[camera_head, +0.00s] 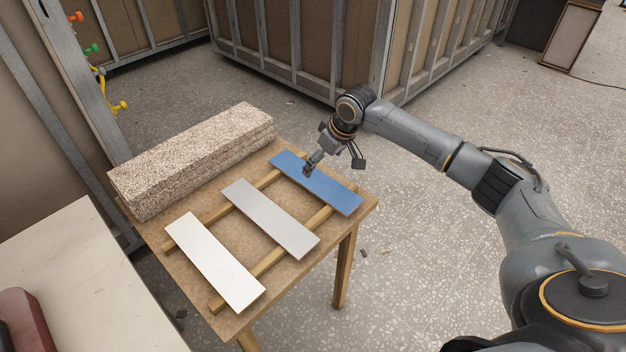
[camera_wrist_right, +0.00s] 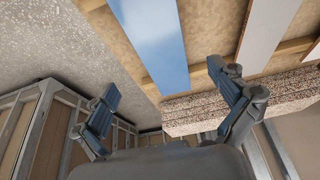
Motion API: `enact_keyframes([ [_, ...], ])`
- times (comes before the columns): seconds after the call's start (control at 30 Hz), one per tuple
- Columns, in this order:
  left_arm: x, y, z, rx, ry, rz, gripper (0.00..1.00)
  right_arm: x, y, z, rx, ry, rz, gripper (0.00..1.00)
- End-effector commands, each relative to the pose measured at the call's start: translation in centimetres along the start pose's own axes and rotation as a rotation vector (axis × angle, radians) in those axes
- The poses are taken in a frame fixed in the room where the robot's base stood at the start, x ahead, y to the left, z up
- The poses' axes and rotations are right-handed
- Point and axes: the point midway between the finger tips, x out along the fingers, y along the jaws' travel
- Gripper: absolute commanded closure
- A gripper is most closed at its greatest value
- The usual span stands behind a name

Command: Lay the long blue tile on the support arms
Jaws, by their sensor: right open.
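The long blue tile (camera_head: 325,187) lies flat across two wooden battens on a small work table (camera_head: 180,262), at the right of a row of tiles. My right gripper (camera_head: 308,168) is over its left part in the head view; I cannot tell whether it touches. In the right wrist view the two fingers of my right gripper (camera_wrist_right: 168,85) are spread apart, with nothing held. The blue tile (camera_wrist_right: 153,35) runs between and beyond them there. I cannot make out the support arms in either view. My left gripper is not in view.
A grey tile (camera_head: 270,217) and a white tile (camera_head: 213,260) lie beside the blue one on the battens. A speckled block stack (camera_head: 195,160) fills the table's back-left side. Framed pod walls (camera_head: 300,40) stand behind. The terrazzo floor (camera_head: 430,250) at right is mostly clear.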

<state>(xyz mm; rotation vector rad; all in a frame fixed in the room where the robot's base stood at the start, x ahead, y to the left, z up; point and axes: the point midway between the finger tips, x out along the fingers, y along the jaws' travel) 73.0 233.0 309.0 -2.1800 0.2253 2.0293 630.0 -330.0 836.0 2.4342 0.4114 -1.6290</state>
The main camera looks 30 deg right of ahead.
Motion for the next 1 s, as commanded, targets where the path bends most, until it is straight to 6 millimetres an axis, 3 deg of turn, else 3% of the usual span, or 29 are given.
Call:
enact_keyframes([
  [0.27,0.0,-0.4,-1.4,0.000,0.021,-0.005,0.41,2.3,-0.1,0.2,-0.001,-0.002,0.000,0.03],
  [0.53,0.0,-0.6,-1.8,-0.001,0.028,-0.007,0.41,6.0,-0.2,0.4,-0.001,-0.001,-0.001,0.03],
  [0.83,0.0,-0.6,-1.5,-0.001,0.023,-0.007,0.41,6.5,-0.2,0.4,-0.002,0.000,0.001,0.03],
  [1.0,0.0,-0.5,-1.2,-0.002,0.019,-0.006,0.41,6.5,-0.2,0.5,-0.002,0.000,0.001,0.38],
])
